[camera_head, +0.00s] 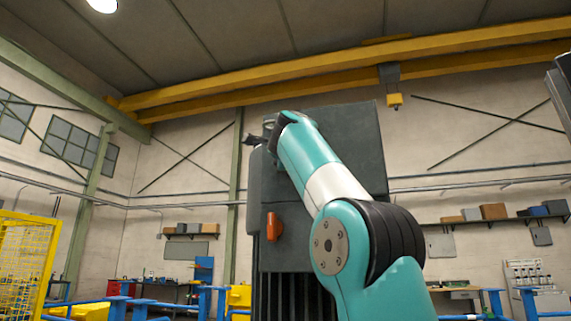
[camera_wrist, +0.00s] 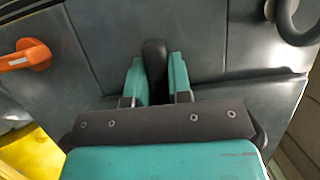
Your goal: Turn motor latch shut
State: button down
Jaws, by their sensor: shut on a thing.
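A black upright handle (camera_wrist: 154,50) stands out from a dark grey panelled housing (camera_wrist: 110,30) in the wrist view. My gripper (camera_wrist: 157,72) has its two teal fingers on either side of this handle and is shut on it. The handle's lower part is hidden between the fingers and behind the gripper body. An orange lever (camera_wrist: 27,55) sits on the same housing to the left, apart from my gripper. In the head view the orange lever (camera_head: 274,227) hangs on the front of the dark housing (camera_head: 355,130), and my arm hides the gripper's contact.
A dark curved bar (camera_wrist: 298,25) shows at the upper right of the wrist view. In the head view, a yellow mesh fence (camera_head: 25,255) stands at the left, with blue rails and workbenches behind. A yellow crane beam (camera_head: 340,70) crosses overhead.

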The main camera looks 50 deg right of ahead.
jog(key=shift+f, duration=0.1)
jog(key=c, duration=1)
grip_release()
jog(key=shift+c, duration=0.2)
jog(key=v, duration=1.7)
jog(key=shift+s+p, duration=0.2)
jog(key=shift+p, duration=0.2)
jog(key=shift+a, duration=0.1)
